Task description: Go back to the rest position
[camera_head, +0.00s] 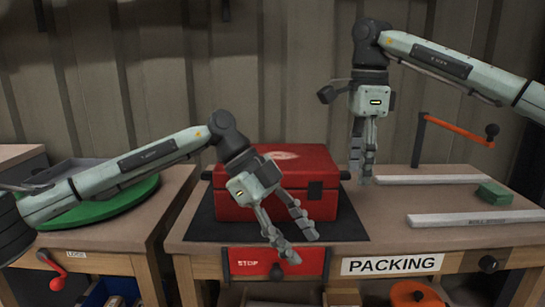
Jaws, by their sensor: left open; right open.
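My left gripper (300,243) hangs in front of the red box on the packing bench, its fingers spread and pointing down to the right, with nothing between them. It hides part of the box's front. My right gripper (361,178) points straight down at the right of the red box, above or near the bench top; its fingers look close together from this angle and hold nothing that I can see.
The red box (235,203) stands closed on a black mat (205,228) on the packing bench (385,208). To the right are two pale rails (475,218), a green block (494,194) and an orange crank arm (455,129). A green disc (100,210) lies on the left bench.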

